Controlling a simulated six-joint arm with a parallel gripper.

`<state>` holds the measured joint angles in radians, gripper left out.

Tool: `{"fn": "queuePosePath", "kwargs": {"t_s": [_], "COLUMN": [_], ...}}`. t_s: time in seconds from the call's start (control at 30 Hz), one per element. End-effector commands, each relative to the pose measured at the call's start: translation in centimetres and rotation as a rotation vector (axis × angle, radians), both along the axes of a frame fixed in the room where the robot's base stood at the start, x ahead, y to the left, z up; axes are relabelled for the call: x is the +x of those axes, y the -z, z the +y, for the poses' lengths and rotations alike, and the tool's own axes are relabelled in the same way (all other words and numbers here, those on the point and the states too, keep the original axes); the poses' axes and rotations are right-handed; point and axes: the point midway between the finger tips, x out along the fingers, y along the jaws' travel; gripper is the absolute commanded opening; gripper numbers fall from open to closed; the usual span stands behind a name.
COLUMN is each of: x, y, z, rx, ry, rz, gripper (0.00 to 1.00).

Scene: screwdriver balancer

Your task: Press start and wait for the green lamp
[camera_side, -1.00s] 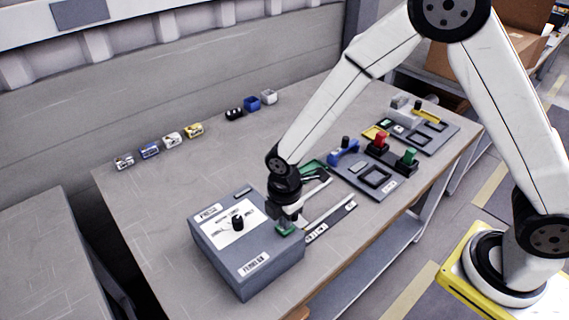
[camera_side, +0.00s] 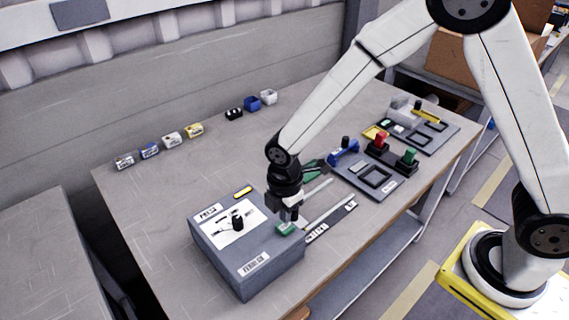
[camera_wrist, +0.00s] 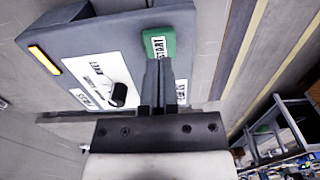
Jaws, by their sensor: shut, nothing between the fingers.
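The grey control box (camera_side: 270,262) stands at the front of the bench. Its green START button (camera_side: 286,229) is at the box's right corner and also shows in the wrist view (camera_wrist: 160,42). A bar lamp (camera_side: 243,191) on the box's back edge glows amber, also in the wrist view (camera_wrist: 44,60). My gripper (camera_side: 291,218) is shut and empty, pointing down at the button. In the wrist view its fingertips (camera_wrist: 160,64) overlap the button's near edge. I cannot tell whether they touch it.
A black knob (camera_side: 238,223) stands on the box's white panel. A flat strip (camera_side: 331,222) lies right of the box. Fixtures with blue, red and green parts (camera_side: 380,160) stand farther right. Several small blocks (camera_side: 172,140) line the back. The left part of the bench is clear.

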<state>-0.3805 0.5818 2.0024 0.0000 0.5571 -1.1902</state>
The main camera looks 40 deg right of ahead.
Motion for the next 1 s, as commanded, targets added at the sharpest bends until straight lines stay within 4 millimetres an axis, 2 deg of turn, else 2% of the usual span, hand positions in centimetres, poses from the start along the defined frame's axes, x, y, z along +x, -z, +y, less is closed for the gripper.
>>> {"fn": "queuePosePath", "kwargs": {"t_s": [0.7, 1.0], "x": [0.0, 0.0], "y": [-4.1, -4.6], "z": [0.0, 0.0], "rx": [0.001, 0.000], "ry": [0.000, 0.000], "rz": [-0.002, 0.001], "gripper": [0.00, 0.00]}}
